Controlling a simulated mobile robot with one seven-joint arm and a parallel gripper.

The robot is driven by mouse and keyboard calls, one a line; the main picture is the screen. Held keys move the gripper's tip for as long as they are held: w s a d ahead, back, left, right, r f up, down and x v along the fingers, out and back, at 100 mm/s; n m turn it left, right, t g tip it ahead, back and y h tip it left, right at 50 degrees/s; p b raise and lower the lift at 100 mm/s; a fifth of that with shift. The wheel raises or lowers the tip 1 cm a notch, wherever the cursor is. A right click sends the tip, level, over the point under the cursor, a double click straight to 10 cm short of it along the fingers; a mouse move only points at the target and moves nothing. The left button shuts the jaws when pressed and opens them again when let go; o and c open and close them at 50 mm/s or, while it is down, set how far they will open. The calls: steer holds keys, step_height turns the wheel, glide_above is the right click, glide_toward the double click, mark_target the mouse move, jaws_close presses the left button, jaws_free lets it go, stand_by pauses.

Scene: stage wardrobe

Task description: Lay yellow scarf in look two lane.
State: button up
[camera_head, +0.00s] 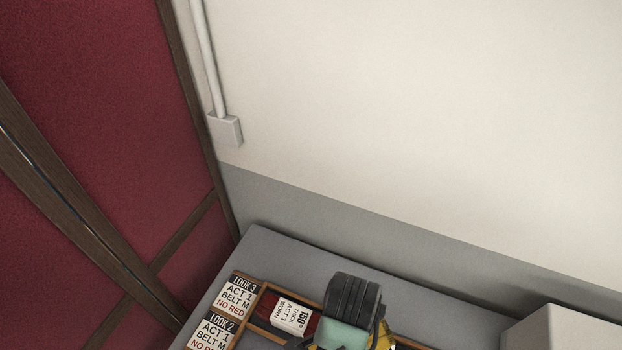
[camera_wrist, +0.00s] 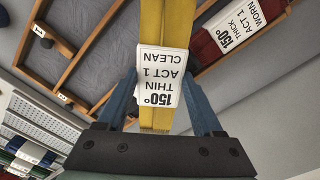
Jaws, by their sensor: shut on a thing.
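My gripper (camera_wrist: 166,98) is shut on the yellow scarf (camera_wrist: 165,25), its blue fingers on either side of it. The scarf is a long folded strip with a white tag (camera_wrist: 162,78) reading 150°, THIN, ACT 1, CLEAN. In the head view only a bit of yellow scarf (camera_head: 384,338) shows beside my dark wrist. The wooden lane tray carries a LOOK 2 card (camera_head: 212,332) and a LOOK 3 card (camera_head: 237,294). The look two lane is mostly below the picture in the head view. I cannot tell whether the scarf touches the tray.
A dark red folded piece (camera_wrist: 228,30) tagged THICK, ACT 1, WORN lies in the lane beside the LOOK 3 card. An empty grey compartment (camera_wrist: 92,42) shows left of the scarf. Folded cloths (camera_wrist: 30,155) lie at lower left. A pale box (camera_head: 560,328) stands right.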

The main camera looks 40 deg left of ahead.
steer(key=s+a+m, duration=0.8)
steer(key=a, duration=0.1)
steer(key=shift+m, duration=0.3)
step_height(320, 180, down, 10)
steer(key=shift+f+p, duration=0.1)
steer(key=shift+p, duration=0.4)
steer(key=shift+s, duration=0.1)
steer(key=shift+f, duration=0.1)
steer(key=o, duration=1.1)
step_height(320, 180, up, 12)
steer(key=shift+r, duration=0.2)
